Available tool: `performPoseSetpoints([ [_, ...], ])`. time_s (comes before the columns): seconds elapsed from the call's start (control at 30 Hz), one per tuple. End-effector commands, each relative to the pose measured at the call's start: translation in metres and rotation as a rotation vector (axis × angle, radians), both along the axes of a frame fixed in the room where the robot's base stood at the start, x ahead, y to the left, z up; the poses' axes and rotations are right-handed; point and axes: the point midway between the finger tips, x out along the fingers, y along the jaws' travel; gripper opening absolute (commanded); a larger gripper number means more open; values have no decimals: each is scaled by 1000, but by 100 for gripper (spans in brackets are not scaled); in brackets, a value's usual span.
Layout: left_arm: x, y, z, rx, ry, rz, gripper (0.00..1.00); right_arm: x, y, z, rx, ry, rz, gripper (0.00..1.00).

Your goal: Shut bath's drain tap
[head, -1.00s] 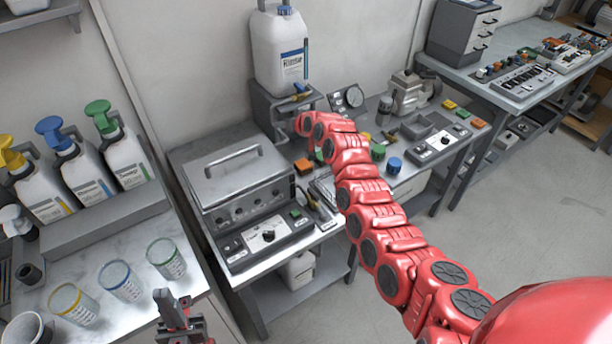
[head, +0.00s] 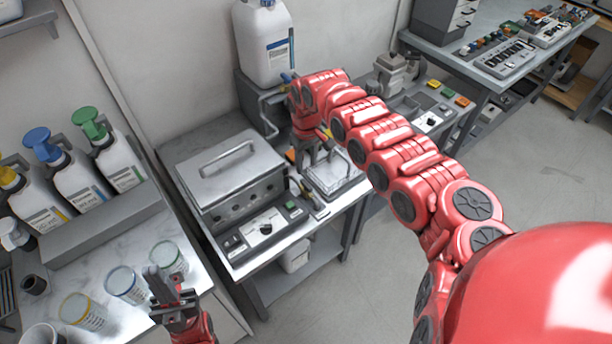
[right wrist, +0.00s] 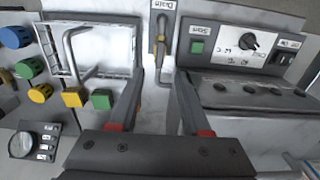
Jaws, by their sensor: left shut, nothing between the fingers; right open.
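The bath (head: 230,178) is a steel box with a handled lid, standing on the middle table with its control panel (head: 262,228) in front. The drain tap (right wrist: 160,46), a grey lever with a yellow part, sits by a plate marked "Drain" (right wrist: 163,8) in the right wrist view, beside the bath's panel. My right gripper (right wrist: 159,76) is open and empty; its fingers point toward the tap, which shows just beyond the gap between them. I cannot tell their height above it. My left gripper (head: 162,280) is shut and empty near the beakers.
A wire tray with a raised handle (head: 335,178) stands right of the tap, close to my right gripper. A white jug (head: 265,45) stands on a stand behind. Beakers (head: 125,285) and pump bottles (head: 80,180) fill the left bench. The floor in front is clear.

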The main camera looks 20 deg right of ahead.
Motion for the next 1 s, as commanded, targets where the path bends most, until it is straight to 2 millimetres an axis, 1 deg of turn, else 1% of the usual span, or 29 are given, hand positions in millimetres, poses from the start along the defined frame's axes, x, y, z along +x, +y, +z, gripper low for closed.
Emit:
performPoseSetpoints([
  [0.03, 0, 0, 7, 0, 0, 0, 0, -2, 4, -10, 5, 6, 3, 48],
  [0.2, 0, 0, 14, 0, 0, 0, 0, -1, 4, -50, 6, 3, 3, 48],
  [0.3, 0, 0, 13, 0, 0, 0, 0, 1, 3, -67, 4, -2, 1, 48],
  [0.4, 0, 0, 13, 0, 0, 0, 0, 1, 3, -78, 5, -1, 2, 48],
  [0.6, 0, 0, 13, 0, 0, 0, 0, 0, 1, -87, 1, -2, 1, 48],
  [0.83, 0, 0, 13, 0, 0, 0, 0, 1, 0, -87, 1, -2, 0, 48],
  [0.87, 0, 0, 13, 0, 0, 0, 0, 1, 0, -87, 1, -2, 0, 44],
  [1.0, 0, 0, 13, 0, 0, 0, 0, 1, 0, -87, 1, -2, 0, 19],
])
